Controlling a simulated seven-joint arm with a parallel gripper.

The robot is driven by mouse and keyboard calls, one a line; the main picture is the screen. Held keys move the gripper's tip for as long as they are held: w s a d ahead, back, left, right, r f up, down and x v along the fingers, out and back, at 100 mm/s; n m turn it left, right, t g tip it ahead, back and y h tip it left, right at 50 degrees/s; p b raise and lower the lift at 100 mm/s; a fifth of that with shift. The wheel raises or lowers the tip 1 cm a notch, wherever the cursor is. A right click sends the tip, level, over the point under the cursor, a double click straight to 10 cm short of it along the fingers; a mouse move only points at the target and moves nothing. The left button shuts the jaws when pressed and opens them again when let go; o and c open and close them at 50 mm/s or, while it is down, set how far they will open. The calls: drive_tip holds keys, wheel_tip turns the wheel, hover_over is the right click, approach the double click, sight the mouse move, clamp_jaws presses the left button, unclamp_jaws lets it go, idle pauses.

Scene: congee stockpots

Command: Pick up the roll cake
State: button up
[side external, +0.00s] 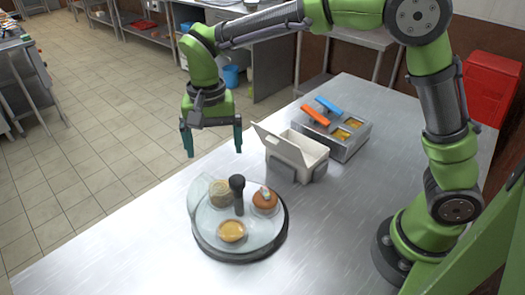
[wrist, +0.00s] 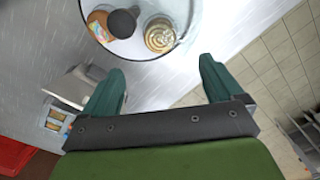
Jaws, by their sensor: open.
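The roll cake (side external: 220,192) is a pale, swirled pastry on a round, dark-rimmed stand (side external: 284,232) with a clear top. It sits at the stand's back left, partly behind clear material. The wrist view shows its spiral face (wrist: 160,38) near the rim. My gripper (side external: 213,152) is open and empty, pointing down above and behind the stand. In the wrist view, the roll cake lies beyond the gap between the fingertips (wrist: 161,67), apart from them.
A dark knobbed post (side external: 238,195) rises mid-stand, right of the roll cake. A brown topped pastry (side external: 265,200) and a yellow tart (side external: 232,232) share the stand. A white open box (side external: 310,150) and a metal container (side external: 345,150) stand behind right. The table's front left is clear.

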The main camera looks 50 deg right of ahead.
sight(220, 187)
wheel_tip(220, 187, down, 14)
drive_tip(key=c, duration=1.1)
drive_tip(key=shift+r, duration=0.2)
